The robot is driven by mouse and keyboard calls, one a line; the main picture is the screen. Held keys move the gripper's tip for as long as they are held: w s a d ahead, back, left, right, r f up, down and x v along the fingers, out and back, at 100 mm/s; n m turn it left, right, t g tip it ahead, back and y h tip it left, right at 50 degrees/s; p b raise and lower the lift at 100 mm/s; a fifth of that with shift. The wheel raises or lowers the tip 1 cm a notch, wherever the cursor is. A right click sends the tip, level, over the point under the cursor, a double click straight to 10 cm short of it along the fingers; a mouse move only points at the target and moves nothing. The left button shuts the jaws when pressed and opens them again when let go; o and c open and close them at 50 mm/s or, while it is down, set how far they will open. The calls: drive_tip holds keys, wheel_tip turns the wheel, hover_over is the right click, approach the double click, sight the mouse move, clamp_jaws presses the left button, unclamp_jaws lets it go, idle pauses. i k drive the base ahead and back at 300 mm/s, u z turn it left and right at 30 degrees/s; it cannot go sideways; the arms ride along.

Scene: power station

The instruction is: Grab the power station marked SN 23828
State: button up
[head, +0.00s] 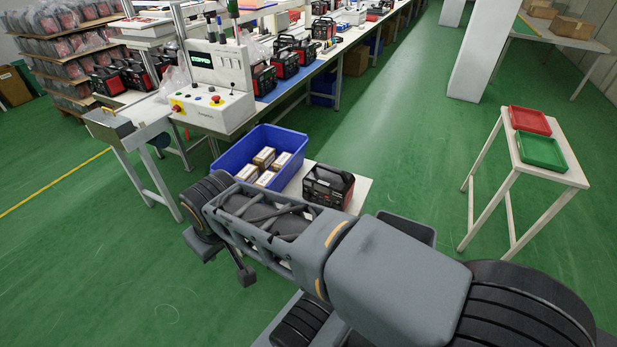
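A black and red power station (328,187) with a carry handle stands on a low white table (357,190), beside a blue bin. My arm passes in front of that table. Several similar power stations stand along the long workbench, among them one at its near end (262,79) and one behind it (285,63). Serial numbers are too small to read, so I cannot tell which one is SN 23828. The dark parts at my arm's end (224,262) hang over the green floor, left of the low table. Whether the fingers are open or shut is unclear.
The blue bin (246,148) holds several small boxes (265,157). A control box (211,107) with buttons stands on the bench's near end. At right, a white stand (545,169) carries a red tray (530,120) and a green tray (541,151). The floor between is clear.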

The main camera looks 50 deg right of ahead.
sight(325, 185)
drive_tip(key=i, duration=1)
drive_tip(key=z, duration=1.75)
